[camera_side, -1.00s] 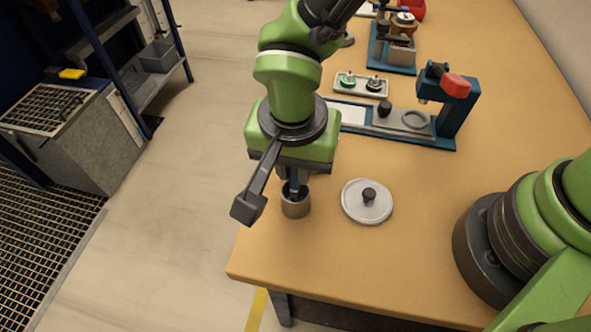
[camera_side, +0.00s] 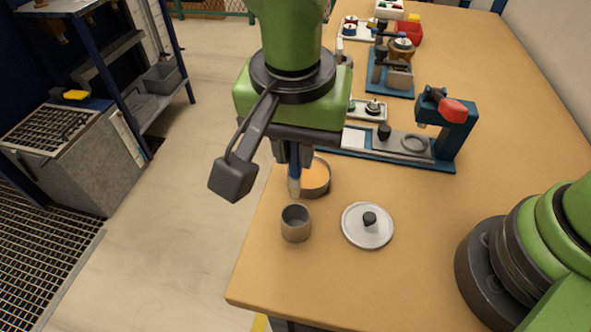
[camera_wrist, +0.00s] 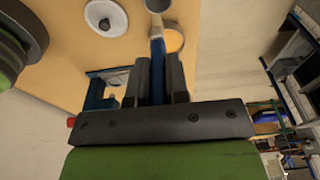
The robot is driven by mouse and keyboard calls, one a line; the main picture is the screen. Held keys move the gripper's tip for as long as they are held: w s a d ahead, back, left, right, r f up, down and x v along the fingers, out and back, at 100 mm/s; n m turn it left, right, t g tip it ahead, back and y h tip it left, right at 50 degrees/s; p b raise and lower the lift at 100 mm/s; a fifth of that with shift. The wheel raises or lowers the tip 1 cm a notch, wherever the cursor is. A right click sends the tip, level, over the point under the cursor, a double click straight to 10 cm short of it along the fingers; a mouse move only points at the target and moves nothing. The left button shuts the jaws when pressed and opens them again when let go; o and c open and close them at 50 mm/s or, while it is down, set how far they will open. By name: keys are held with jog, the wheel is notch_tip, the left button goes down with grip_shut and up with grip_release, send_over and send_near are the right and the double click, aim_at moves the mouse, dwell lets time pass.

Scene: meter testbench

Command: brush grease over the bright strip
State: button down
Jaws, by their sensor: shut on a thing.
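My gripper (camera_side: 293,158) points down and is shut on a brush with a blue handle and pale bristles (camera_side: 294,187). The brush hangs upright above and behind an open grey cup (camera_side: 295,225), clear of it. A round tin (camera_side: 318,180) with orange contents stands just behind and to the right of the brush, partly hidden by it. In the wrist view, the blue brush handle (camera_wrist: 157,62) runs between the fingers, and the orange contents (camera_wrist: 174,41) show beside it. A pale panel (camera_side: 352,139) lies on a blue fixture; I cannot tell whether it is the bright strip.
A round pale lid (camera_side: 367,226) with a black knob lies right of the cup. The blue fixture (camera_side: 455,130) has a red-tipped upright part. A small tray with fittings (camera_side: 372,109) stands behind it.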

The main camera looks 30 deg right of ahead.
jog(key=w+d+f, duration=0.1)
jog(key=w+d, duration=0.6)
jog(key=shift+f, duration=3)
jog(key=shift+f, duration=0.6)
jog(key=shift+r, duration=0.1)
notch_tip(320, 180, up, 7)
dwell(0.4)
dwell(0.4)
